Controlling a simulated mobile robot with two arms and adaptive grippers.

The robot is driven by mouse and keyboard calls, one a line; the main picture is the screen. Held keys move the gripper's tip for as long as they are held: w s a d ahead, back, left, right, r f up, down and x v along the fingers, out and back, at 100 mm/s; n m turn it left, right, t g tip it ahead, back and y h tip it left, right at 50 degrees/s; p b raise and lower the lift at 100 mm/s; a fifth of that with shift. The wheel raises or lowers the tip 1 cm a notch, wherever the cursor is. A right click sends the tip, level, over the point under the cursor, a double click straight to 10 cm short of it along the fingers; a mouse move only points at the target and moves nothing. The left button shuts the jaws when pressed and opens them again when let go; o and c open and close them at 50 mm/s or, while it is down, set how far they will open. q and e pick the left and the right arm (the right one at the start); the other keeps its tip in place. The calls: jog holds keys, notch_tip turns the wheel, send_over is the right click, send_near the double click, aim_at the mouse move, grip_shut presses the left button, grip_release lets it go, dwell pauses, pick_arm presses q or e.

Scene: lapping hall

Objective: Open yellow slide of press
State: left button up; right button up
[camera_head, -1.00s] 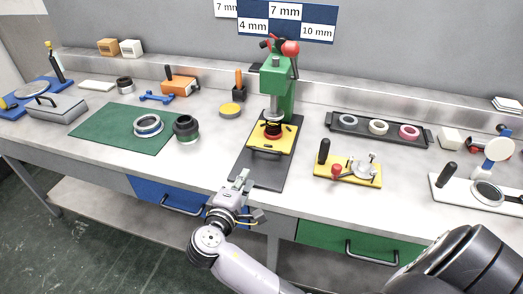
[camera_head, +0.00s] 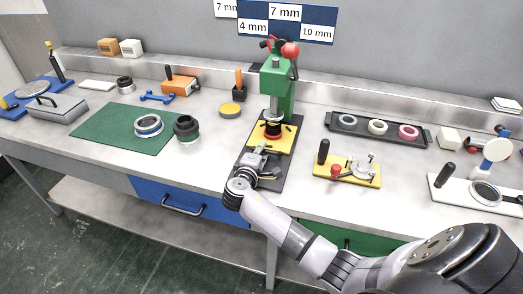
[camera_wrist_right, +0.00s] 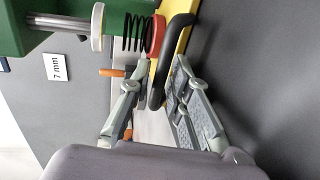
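The green press (camera_head: 277,88) stands on a dark base plate (camera_head: 248,139) in the head view. Its yellow slide (camera_head: 286,140) lies under the ram, with a red ring and a dark spring on it. My right gripper (camera_head: 260,152) is at the front of the slide and covers the handle there. In the right wrist view the black handle (camera_wrist_right: 158,88) lies between the fingers of my open right gripper (camera_wrist_right: 157,76). The handle is close to the right-hand finger, with a gap to the other finger. My left gripper is not in view.
A yellow fixture with a black handle (camera_head: 347,171) stands right of the press. A dark tray (camera_head: 348,133) with several rings is behind it. A green mat (camera_head: 110,128) with a ring and a dark cylinder (camera_head: 186,129) lies to the left.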

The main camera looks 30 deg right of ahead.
jog(key=shift+w+d, duration=0.1)
jog(key=shift+c, duration=0.3)
grip_shut()
dwell(0.4)
